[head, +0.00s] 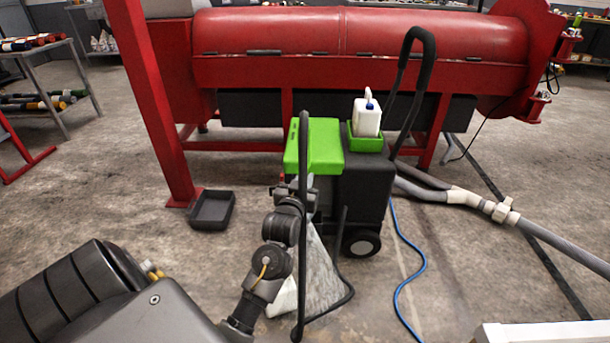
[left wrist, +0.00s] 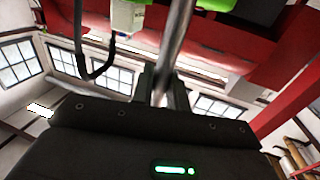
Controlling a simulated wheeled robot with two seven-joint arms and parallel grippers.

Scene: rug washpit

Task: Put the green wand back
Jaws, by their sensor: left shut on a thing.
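A thin dark upright tube (head: 303,150), which I take to be the wand, stands in front of the green-and-black machine (head: 365,195). No green shows on it. My left gripper (head: 304,186) is at the machine's front. In the left wrist view its fingers (left wrist: 160,85) are closed around a shiny grey tube (left wrist: 174,45). A pale, wedge-shaped piece (head: 318,275) shows low down, just above the floor; I cannot tell how it joins the tube. My arm hides part of the tube and the machine's lower front. My right gripper is not in view.
A white bottle (head: 367,115) stands in a green holder on the machine. A black push handle (head: 414,75) rises behind it. A grey tray (head: 212,209) sits by a red post (head: 152,100). A blue cable (head: 410,280) and grey hose (head: 560,247) cross the floor at right.

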